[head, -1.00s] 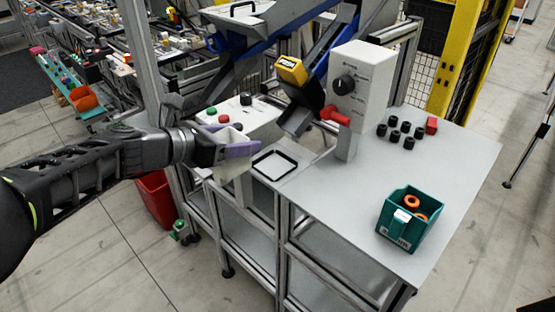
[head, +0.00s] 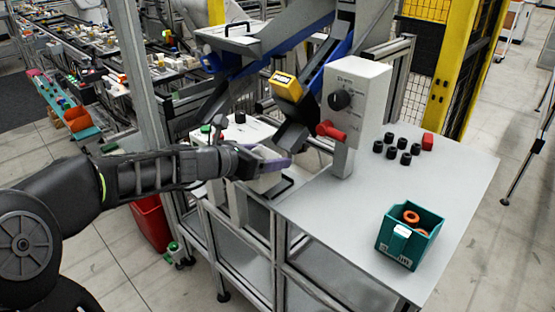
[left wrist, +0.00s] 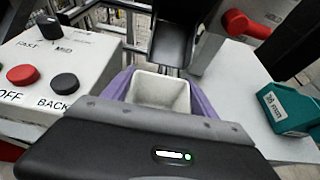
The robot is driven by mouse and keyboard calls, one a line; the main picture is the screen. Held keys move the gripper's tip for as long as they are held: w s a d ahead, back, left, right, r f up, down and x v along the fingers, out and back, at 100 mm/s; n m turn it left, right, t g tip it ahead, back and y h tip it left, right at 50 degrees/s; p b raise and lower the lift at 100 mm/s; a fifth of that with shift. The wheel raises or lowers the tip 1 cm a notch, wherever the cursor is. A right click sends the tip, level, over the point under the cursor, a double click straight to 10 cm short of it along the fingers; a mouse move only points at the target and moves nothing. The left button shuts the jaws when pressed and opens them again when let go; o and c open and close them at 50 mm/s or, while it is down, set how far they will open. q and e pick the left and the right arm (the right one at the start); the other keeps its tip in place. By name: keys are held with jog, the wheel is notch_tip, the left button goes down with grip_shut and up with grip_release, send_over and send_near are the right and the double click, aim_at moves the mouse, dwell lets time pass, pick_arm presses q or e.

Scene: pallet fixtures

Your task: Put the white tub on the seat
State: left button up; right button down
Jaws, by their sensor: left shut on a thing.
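My left gripper (head: 276,164), with purple fingers, is shut on the white tub (left wrist: 162,92). The tub is upright and open at the top between the fingers in the left wrist view. In the head view part of the tub (head: 264,183) shows below the fingers. The seat (head: 287,187), a black square frame on the grey table, is largely hidden behind the gripper and tub. The tub is over or just beside the seat; I cannot tell whether it touches it. My right gripper is not in view.
A white control box (left wrist: 62,60) with knob and buttons stands left of the tub. A black chute (head: 296,128) and a grey post box with red handle (head: 330,130) stand close behind. A teal bin (head: 410,238) with orange rings and several black caps are further right.

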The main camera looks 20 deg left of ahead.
pick_arm(q)
jog(key=w+f, duration=0.1)
jog(key=w+d+f+b, duration=0.1)
jog(key=shift+w+f, duration=0.2)
jog(key=shift+w, duration=0.25)
jog(key=shift+f, duration=0.15)
jog(key=o, duration=1.5)
jog(key=shift+o, duration=0.2)
jog(key=shift+r, duration=0.3)
jog(key=p+v, duration=0.2)
jog(key=v, duration=1)
